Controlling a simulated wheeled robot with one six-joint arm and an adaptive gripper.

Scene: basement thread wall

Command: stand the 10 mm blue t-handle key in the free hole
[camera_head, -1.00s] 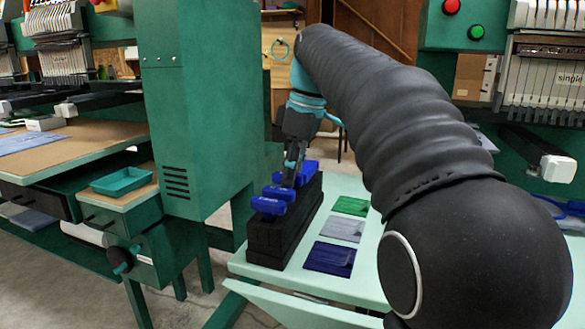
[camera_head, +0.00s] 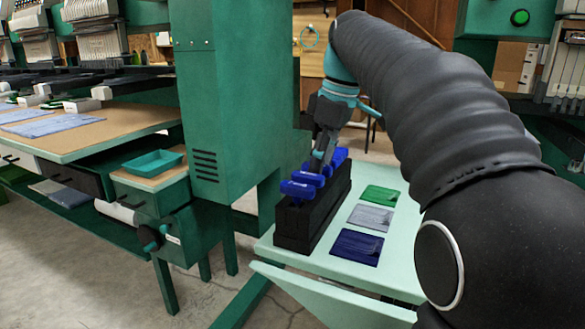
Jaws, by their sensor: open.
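Several blue T-handle keys stand in a black block (camera_head: 295,231) on a pale green table. The nearest blue handle (camera_head: 298,190) is clear in view, and another blue handle (camera_head: 312,179) lies just behind it. More blue shows at the far end of the block (camera_head: 338,158). My gripper (camera_head: 321,167) is open and points down among the handles from above. Its fingers partly cover the handles behind the second one, and I cannot tell whether they touch one. No sizes are readable, so I cannot tell which key is the 10 mm one. The free hole is hidden from this angle.
Green (camera_head: 380,194), grey (camera_head: 371,217) and navy (camera_head: 357,247) cloth patches lie right of the block on the table (camera_head: 400,270). A green machine cabinet (camera_head: 215,120) rises close on the left. A teal tray (camera_head: 153,162) sits on a small drawer unit.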

